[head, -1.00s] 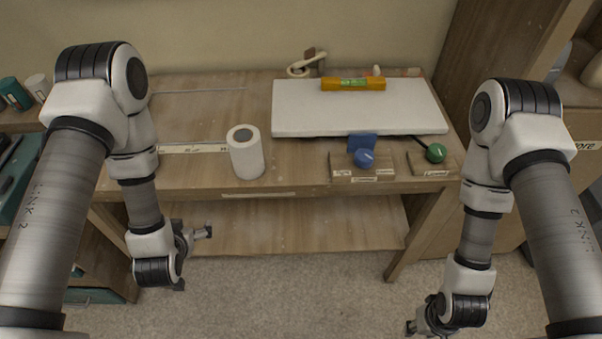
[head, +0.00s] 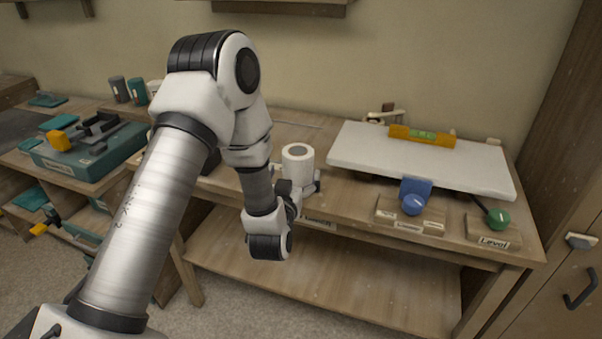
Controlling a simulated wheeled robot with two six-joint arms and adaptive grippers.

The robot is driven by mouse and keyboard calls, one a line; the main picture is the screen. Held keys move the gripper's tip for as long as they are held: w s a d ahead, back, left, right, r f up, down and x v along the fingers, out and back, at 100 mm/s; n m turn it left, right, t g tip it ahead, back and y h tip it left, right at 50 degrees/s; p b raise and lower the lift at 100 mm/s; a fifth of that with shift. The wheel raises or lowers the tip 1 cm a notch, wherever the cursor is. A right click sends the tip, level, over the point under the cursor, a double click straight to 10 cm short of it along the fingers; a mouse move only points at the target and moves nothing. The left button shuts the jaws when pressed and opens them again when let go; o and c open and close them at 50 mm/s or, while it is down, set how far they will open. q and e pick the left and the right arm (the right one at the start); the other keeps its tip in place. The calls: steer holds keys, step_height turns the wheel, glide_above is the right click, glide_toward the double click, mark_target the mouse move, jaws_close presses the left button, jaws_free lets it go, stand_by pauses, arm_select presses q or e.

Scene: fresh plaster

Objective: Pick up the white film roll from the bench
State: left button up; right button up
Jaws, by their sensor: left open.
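The wrist hides the roll's lower part. My right gripper is not in view.
A teal case (head: 90,155) stands at the left.

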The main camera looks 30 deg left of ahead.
arm_select(q)
steer(key=x, duration=0.4)
steer(key=shift+w+a+p, duration=0.1)
steer(key=shift+w+p, duration=0.25)
steer(key=shift+p, duration=0.05)
steer(key=shift+s+r, duration=0.1)
steer(key=shift+c, duration=1.1)
steer(key=c, duration=1.1)
